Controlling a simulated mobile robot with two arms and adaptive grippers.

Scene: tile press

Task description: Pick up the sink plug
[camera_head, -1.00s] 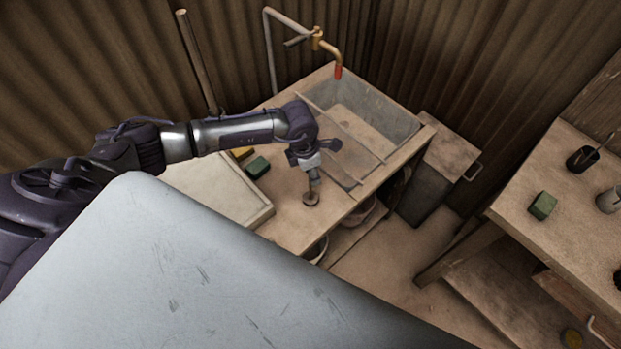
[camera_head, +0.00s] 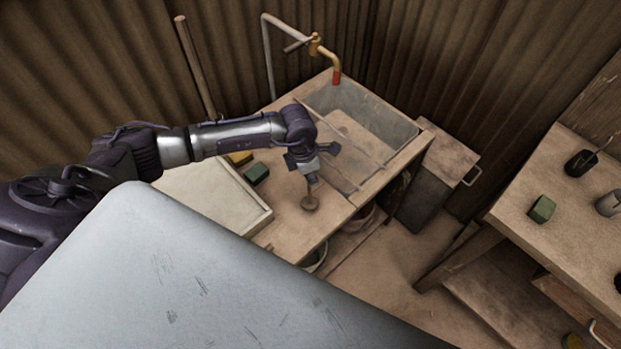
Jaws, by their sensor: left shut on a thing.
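The sink plug (camera_head: 310,202) is a small brown disc with a short upright stem, at the counter left of the sink. My left gripper (camera_head: 312,182) points down from above and is shut on the plug's upper part. I cannot tell whether the plug's disc touches the counter or is just above it. The fingers are small and partly hidden by the wrist. My right gripper is not in view.
The sink basin (camera_head: 362,120) with a brass tap (camera_head: 325,52) lies behind and right. A grey bin (camera_head: 425,195) stands right of the counter. Another table (camera_head: 560,225) is far right.

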